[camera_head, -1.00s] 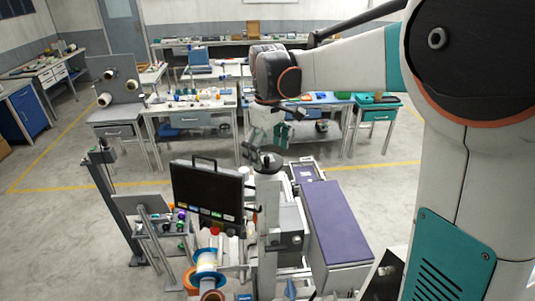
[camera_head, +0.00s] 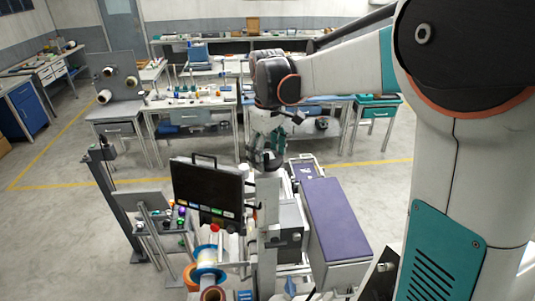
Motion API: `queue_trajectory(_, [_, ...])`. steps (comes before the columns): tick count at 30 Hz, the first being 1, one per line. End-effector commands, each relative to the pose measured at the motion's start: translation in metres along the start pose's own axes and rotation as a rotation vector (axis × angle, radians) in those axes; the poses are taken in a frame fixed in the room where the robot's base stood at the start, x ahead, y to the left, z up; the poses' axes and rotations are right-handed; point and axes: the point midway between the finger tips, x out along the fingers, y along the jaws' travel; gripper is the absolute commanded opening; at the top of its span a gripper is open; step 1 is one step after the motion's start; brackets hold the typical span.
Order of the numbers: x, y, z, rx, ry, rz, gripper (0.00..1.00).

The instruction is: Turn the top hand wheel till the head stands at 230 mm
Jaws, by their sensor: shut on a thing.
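The top hand wheel (camera_head: 271,163) is a small dark wheel on top of the grey upright column (camera_head: 267,215), in the middle of the picture. My gripper (camera_head: 262,156) points down from the end of my arm and is shut on the hand wheel. The fingers and wrist cover part of the wheel, so the exact hold is hard to see. A grey housing (camera_head: 287,232) stands at the column's right side; I cannot tell whether it is the head. No millimetre scale can be read from here.
A dark panel (camera_head: 206,190) with a handle stands close left of the column. A purple-topped box (camera_head: 335,218) is at its right. Spools (camera_head: 207,275) sit below left. Benches (camera_head: 195,118) stand behind, with open floor (camera_head: 75,215) at left.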

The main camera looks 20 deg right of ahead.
Motion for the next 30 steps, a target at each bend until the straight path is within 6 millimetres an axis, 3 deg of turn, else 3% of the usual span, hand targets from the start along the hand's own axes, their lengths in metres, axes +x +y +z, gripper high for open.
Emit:
queue_trajectory(11, [0.0024, 0.0003, 0.0001, 0.169, 0.000, 0.001, 0.47])
queue_trajectory(30, [0.0022, 0.0003, 0.0002, 0.766, 0.000, 0.001, 0.47])
